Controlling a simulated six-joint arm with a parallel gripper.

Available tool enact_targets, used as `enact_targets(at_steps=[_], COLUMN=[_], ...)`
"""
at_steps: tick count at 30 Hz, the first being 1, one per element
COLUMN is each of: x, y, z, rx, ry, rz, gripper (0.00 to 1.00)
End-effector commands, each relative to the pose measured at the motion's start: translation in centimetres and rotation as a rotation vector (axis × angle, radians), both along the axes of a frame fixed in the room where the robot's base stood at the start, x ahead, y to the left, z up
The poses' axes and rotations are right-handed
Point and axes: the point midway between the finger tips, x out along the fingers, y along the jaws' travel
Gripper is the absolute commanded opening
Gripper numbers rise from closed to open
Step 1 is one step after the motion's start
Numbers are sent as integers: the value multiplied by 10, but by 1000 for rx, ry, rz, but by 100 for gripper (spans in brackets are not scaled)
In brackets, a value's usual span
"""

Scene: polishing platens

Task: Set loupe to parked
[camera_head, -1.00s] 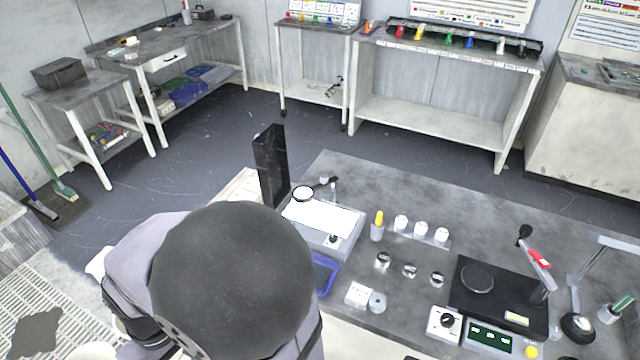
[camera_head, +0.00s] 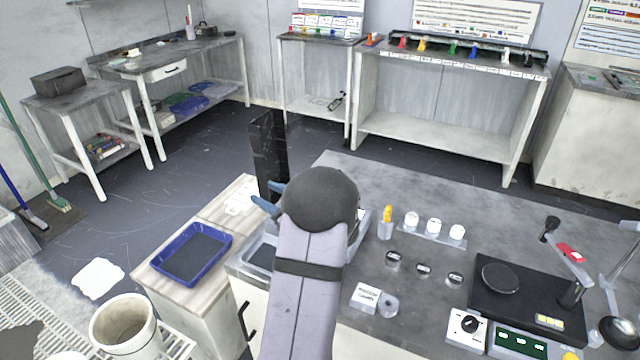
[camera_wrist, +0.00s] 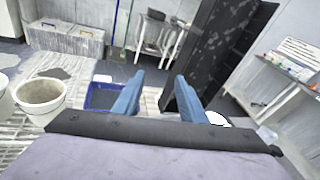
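My gripper (camera_head: 267,196) reaches over the left end of the grey bench in the head view, beside a tall black panel. In the wrist view its two blue fingers (camera_wrist: 158,82) stand apart with nothing between them. A round white lens with a dark rim, which looks like the loupe (camera_wrist: 217,119), shows in the wrist view just right of the right finger, apart from it as far as I can tell. In the head view my arm hides the loupe and most of the light box (camera_head: 365,216) under it. I cannot read the loupe's setting.
The tall black panel (camera_head: 268,155) stands close to my gripper and also shows in the wrist view (camera_wrist: 208,55). A blue tray (camera_head: 192,253) lies on the side table to the left. Bottles, small metal pieces and a black polishing unit (camera_head: 530,295) occupy the bench to the right.

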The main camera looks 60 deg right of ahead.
Motion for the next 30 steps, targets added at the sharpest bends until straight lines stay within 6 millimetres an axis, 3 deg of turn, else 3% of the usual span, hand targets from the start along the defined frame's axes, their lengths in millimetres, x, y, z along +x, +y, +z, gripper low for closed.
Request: enact_targets(at_steps=[1, 3, 6, 9, 12, 20, 30], x=[-26, -56, -93, -119, -132, -134, -107], y=[-30, -62, -94, -112, -121, -127, -151], z=[-8, -8, -7, -7, -10, -11, -11], rx=[19, 37, 51, 57, 75, 85, 84], ry=[-47, -108, -175, -220, -242, -248, -246], rz=[-96, -206, -322, -397, -440, -457, -454], gripper=[38, 38, 38, 38, 38, 38, 38])
